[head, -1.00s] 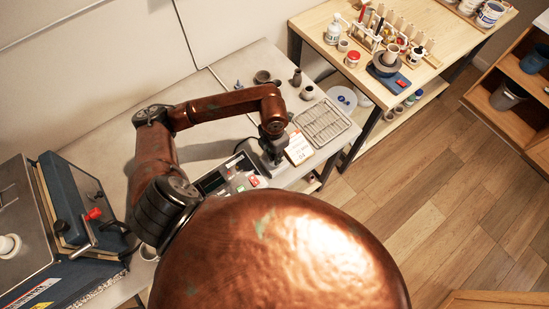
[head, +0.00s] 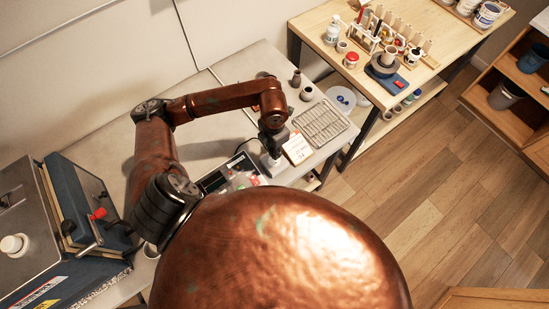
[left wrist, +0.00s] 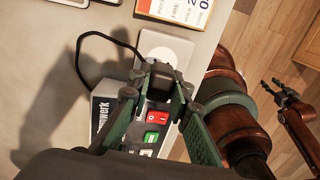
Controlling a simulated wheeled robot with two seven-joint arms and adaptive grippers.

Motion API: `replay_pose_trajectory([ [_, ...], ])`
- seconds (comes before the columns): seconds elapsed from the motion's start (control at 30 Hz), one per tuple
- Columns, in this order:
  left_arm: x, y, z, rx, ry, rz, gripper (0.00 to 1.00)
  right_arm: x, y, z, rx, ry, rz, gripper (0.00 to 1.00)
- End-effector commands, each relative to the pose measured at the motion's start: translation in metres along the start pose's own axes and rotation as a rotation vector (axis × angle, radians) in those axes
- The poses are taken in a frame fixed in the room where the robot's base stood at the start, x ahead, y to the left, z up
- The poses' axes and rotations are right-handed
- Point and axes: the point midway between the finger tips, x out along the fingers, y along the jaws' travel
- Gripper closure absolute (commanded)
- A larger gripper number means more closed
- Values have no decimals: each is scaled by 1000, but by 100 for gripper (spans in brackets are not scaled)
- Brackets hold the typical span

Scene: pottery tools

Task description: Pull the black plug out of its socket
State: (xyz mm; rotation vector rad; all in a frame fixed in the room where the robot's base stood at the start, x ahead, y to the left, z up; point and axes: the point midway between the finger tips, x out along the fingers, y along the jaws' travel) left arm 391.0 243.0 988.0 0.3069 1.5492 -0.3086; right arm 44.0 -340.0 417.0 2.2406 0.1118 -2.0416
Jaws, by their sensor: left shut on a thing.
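My left gripper (head: 271,155) is over the table, low above a white socket block (head: 271,168). In the left wrist view its green and grey fingers (left wrist: 163,86) are shut on the black plug (left wrist: 162,82). A black cable (left wrist: 82,45) loops out to the left. The pale round face of the socket (left wrist: 163,54) shows behind the plug. I cannot tell for sure whether the pins are clear of the socket. My right gripper (left wrist: 273,88) shows small at the right of the wrist view, fingers spread and empty.
A control box with red and green buttons (left wrist: 153,136) lies close beside the socket, under the gripper. A label card (head: 297,149) and a wire rack (head: 320,123) stand to the right. Small pots (head: 307,93) are behind. A blue machine (head: 88,200) is at far left.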

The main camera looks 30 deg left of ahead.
Motion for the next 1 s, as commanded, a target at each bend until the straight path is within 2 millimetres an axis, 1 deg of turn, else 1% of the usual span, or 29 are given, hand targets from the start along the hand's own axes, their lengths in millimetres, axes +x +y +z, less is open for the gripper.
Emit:
replay_pose_trajectory([
  [0.27, -11, 0, 0, 0, -1, 1, 100, -6, 0, -1, 0, 1, 0, 60],
  [0.57, -11, 0, 0, 1, 0, 1, 100, -6, 0, -1, 0, 1, 0, 60],
  [0.67, -11, 0, 1, 25, -1, 1, 100, -5, 0, -1, 0, 1, 0, 60],
  [0.77, -12, 0, 3, 116, -2, 1, 100, -2, 0, 0, 0, 0, 0, 60],
  [0.83, -13, -1, 5, 230, -1, 0, 100, 1, 0, 0, 0, 0, 0, 60],
  [0.97, -16, -2, 12, 526, -3, 1, 100, 8, 0, 2, 0, -2, 0, 60],
  [1.0, -18, -2, 14, 626, -3, 0, 100, 10, -1, 2, 0, -2, 0, 60],
])
